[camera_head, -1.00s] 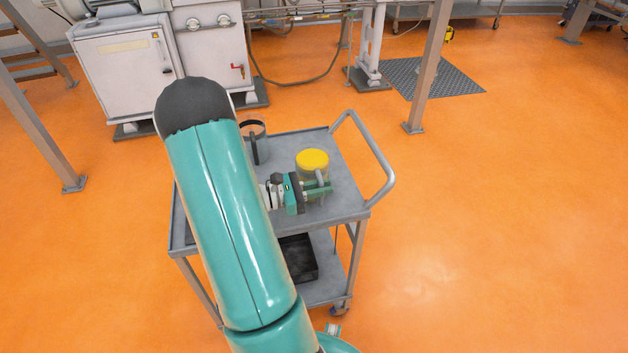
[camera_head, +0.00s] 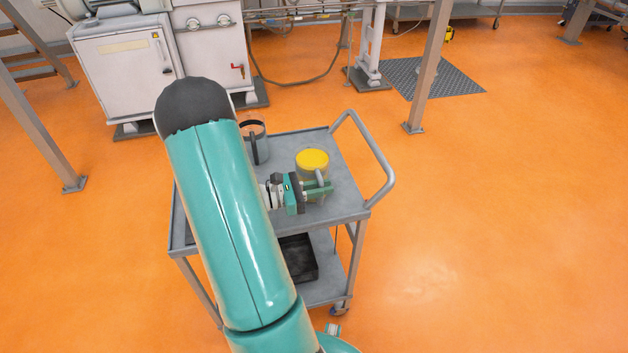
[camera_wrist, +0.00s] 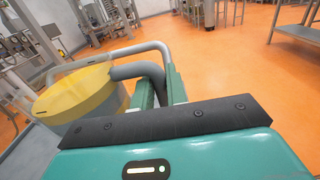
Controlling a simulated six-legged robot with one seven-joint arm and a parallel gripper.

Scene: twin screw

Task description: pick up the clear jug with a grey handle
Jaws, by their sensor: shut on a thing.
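The jug with a grey handle (camera_head: 312,162) stands upright on the top of the grey cart, with yellow showing across its top. In the wrist view the jug (camera_wrist: 75,97) is at the left, and its grey handle (camera_wrist: 138,70) curves toward my gripper. My gripper (camera_head: 318,188) reaches in from the left at the jug's near side. In the wrist view my gripper's green fingers (camera_wrist: 160,88) are shut on the handle. Whether the jug's base touches the cart top is hard to tell.
The cart (camera_head: 347,205) has a raised rim and a push handle (camera_head: 372,160) at its right. A second jug with a dark handle (camera_head: 257,143) stands at the cart's back left, partly behind my arm. A dark tray (camera_head: 298,258) lies on the lower shelf. Orange floor (camera_head: 480,230) is clear at right.

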